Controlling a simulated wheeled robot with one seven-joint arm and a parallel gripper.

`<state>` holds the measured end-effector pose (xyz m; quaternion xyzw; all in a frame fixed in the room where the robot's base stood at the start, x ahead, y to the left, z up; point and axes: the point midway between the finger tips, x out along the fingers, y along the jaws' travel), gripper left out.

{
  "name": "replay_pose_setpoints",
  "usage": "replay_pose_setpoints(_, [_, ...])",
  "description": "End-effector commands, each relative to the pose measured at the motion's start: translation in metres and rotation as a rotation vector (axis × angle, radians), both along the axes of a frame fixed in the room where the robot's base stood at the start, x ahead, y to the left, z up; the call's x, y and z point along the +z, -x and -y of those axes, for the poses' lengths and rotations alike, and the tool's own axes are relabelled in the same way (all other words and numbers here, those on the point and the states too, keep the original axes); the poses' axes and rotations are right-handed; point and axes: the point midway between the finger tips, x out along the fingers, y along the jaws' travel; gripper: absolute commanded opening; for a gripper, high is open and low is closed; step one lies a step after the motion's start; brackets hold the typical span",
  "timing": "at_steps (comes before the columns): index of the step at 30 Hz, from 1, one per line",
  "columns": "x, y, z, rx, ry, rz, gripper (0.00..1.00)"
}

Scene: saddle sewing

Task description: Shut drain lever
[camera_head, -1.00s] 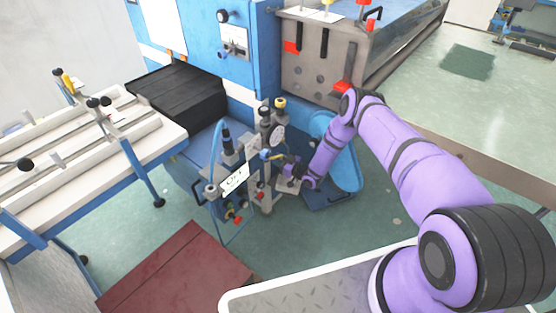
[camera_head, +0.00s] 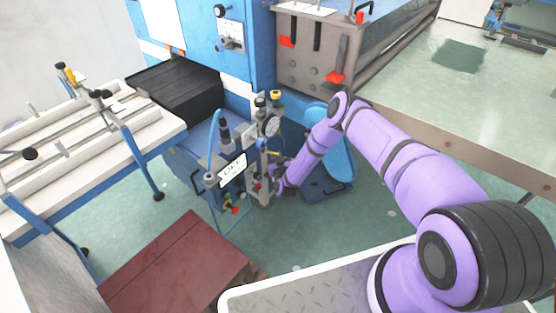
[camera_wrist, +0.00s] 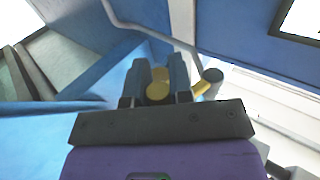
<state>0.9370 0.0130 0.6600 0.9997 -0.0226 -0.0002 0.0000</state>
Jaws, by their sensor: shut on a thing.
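In the wrist view my gripper (camera_wrist: 158,80) has its two dark fingers closed around a yellow round-ended piece, which I take to be the drain lever (camera_wrist: 158,91). Another yellow rod with a grey round end (camera_wrist: 205,84) sits just right of the fingers. In the head view my gripper (camera_head: 277,180) is at the right side of the valve and gauge unit (camera_head: 232,172). A small yellow bar (camera_head: 271,153) shows there just above my gripper. The contact itself is too small to make out in the head view.
A round gauge (camera_head: 271,126) and a blue hose (camera_head: 213,135) are close to my gripper. The blue machine (camera_head: 225,85) stands behind, a metal table (camera_head: 455,95) at right. A dark red platform (camera_head: 180,262) lies in front. Green floor is free below the arm.

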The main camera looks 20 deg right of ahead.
Motion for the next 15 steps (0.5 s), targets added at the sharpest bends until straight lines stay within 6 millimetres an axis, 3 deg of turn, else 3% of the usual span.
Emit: replay_pose_setpoints(15, [-0.0003,0.0036,-0.0086,-0.288,0.001,0.000,0.00])
